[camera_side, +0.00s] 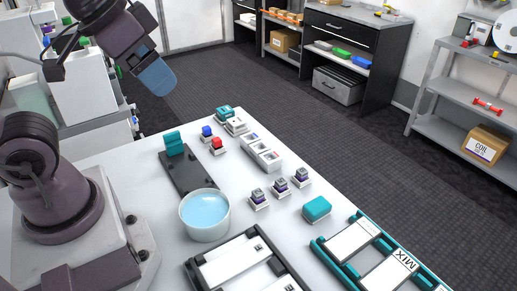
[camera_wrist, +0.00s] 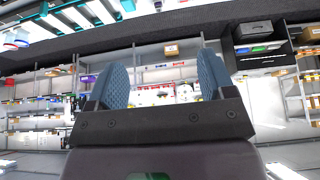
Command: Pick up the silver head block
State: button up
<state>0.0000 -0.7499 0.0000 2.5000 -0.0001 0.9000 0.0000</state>
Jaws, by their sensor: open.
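My gripper (camera_side: 157,78) is raised above the back left of the white table in the side view, well away from the small blocks. In the wrist view my gripper (camera_wrist: 162,78) has its two blue fingers wide apart with nothing between them. Several small blocks with grey tops and purple lower parts stand on white bases near the table's middle: a left one (camera_side: 258,197), a middle one (camera_side: 280,187) and a right one (camera_side: 301,177). I cannot tell which piece is the silver head block. None of these blocks shows clearly in the wrist view.
On the table (camera_side: 243,220) are a bowl of blue liquid (camera_side: 205,215), a dark plate with a teal block (camera_side: 174,143), a red block (camera_side: 217,143), a blue block (camera_side: 206,131), a loose teal block (camera_side: 317,208), a black-framed tray (camera_side: 192,267) and a teal-railed rack (camera_side: 320,246).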

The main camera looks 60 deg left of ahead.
jog(key=shift+o, duration=0.3)
dwell(0.4)
jog(key=n+g, duration=0.6)
jog(key=n, duration=1.2)
send_over(260, 148)
notch_tip(260, 148, down, 22)
jog(key=f, duration=0.9)
jog(key=d+f, duration=0.1)
jog(key=f, duration=0.3)
jog(key=shift+s, duration=0.35)
jog(key=shift+r, duration=0.1)
jog(key=c, duration=1.2)
